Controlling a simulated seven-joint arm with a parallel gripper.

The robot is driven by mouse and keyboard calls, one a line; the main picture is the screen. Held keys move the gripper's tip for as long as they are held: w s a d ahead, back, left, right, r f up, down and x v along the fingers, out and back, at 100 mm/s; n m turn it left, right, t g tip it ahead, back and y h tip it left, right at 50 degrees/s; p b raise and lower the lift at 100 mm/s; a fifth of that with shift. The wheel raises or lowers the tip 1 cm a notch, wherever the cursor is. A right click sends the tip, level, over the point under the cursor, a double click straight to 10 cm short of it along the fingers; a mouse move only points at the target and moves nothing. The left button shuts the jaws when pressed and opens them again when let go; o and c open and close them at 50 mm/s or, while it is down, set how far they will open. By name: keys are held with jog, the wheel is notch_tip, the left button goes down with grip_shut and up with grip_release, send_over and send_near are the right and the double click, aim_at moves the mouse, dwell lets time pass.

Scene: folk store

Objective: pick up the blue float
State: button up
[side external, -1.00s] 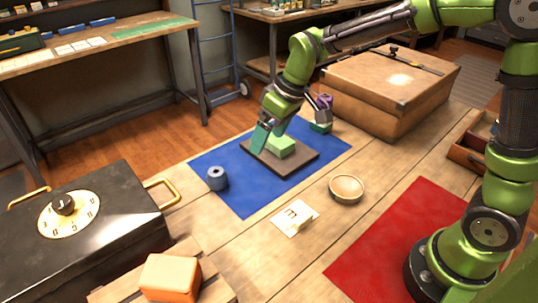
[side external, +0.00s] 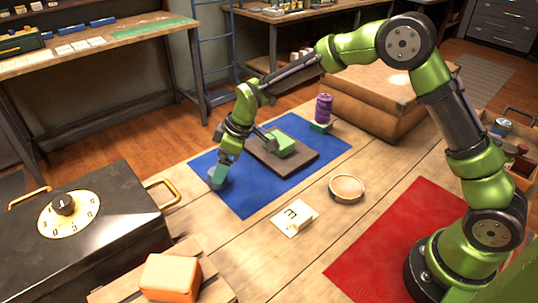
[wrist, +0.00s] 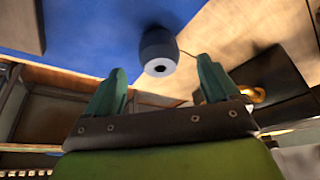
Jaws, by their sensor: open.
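The blue float (wrist: 158,50), a small rounded cylinder with a hole in its end, stands on the blue mat (side external: 248,200). In the side view the float (side external: 213,182) is at the mat's left corner, partly hidden behind my gripper (side external: 221,174). In the wrist view my gripper (wrist: 160,84) is open, its two teal fingers spread wide. The float shows between and beyond the fingertips, with nothing held. I cannot tell whether a finger touches it.
A dark board (side external: 297,165) with a green block (side external: 283,146) lies on the mat. A purple spool-like object (side external: 323,108) stands behind it. A black safe-like box (side external: 110,235) with brass handles is left of the mat. A wooden bowl (side external: 347,188) and a card (side external: 294,217) lie in front.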

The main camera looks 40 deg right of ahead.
jog(key=shift+x, duration=3.05)
jog(key=shift+w+a+r, duration=0.1)
jog(key=shift+w, duration=0.05)
jog(key=shift+c, duration=0.4)
jog(key=c, duration=1)
